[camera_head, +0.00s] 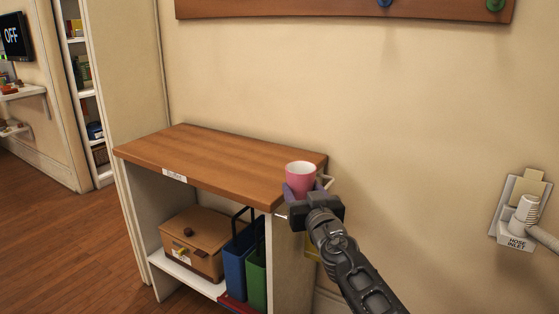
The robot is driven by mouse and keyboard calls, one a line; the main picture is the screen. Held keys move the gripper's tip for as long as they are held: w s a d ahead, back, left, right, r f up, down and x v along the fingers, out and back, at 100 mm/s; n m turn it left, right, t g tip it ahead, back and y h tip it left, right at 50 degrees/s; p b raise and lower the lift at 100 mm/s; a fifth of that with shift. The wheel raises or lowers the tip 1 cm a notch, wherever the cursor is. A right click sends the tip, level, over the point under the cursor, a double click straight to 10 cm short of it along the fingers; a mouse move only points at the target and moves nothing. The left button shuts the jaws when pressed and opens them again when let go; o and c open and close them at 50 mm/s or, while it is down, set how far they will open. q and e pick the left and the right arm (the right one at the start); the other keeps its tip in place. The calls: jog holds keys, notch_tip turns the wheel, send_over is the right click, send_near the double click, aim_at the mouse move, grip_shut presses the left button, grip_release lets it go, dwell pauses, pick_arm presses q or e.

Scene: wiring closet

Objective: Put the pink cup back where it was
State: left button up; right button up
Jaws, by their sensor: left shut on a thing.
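The pink cup (300,177) is upright, with its white inside showing. My left gripper (302,190) is shut on the cup's lower part, and its arm reaches up from the bottom right. The cup appears at the right end of the wooden top of a small shelf unit (220,158). The gripper hides the cup's base, so I cannot tell whether it touches the top or is held above or beside it. My right gripper is not in view.
The rest of the wooden top is clear. Below it are a cardboard box (197,240), a blue holder (236,265) and a green holder (256,280). A peg board (345,10) hangs above. A hose inlet (517,240) is on the right wall.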

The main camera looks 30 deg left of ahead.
pick_arm(q)
jog(key=s+d+f+m+t+h, duration=0.1)
jog(key=d+f+m+h, duration=0.1)
jog(key=d+f, duration=0.2)
jog(key=s+d+f+m+t+h, duration=0.1)
jog(key=d+f+t+h, duration=0.1)
jog(key=d, duration=0.4)
jog(key=d+f+m+t+h, duration=0.1)
jog(key=d+f+m+h, duration=0.1)
jog(key=d+f, duration=0.3)
jog(key=shift+s+d+f+m+h, duration=0.15)
jog(key=shift+s+f+m+h, duration=0.25)
jog(key=shift+h, duration=0.4)
jog(key=r+m+h+p, duration=0.1)
jog(key=r+p, duration=0.3)
jog(key=p, duration=0.4)
jog(key=w+r+m+h+p, duration=0.1)
jog(key=r+h+p, duration=0.1)
jog(key=r+p, duration=0.3)
jog(key=w+r+m+t+h+p, duration=0.1)
jog(key=r+p, duration=0.3)
jog(key=p, duration=0.6)
jog(key=shift+r+h+p, duration=0.35)
jog(key=shift+h+p, duration=0.05)
jog(key=shift+h, duration=0.2)
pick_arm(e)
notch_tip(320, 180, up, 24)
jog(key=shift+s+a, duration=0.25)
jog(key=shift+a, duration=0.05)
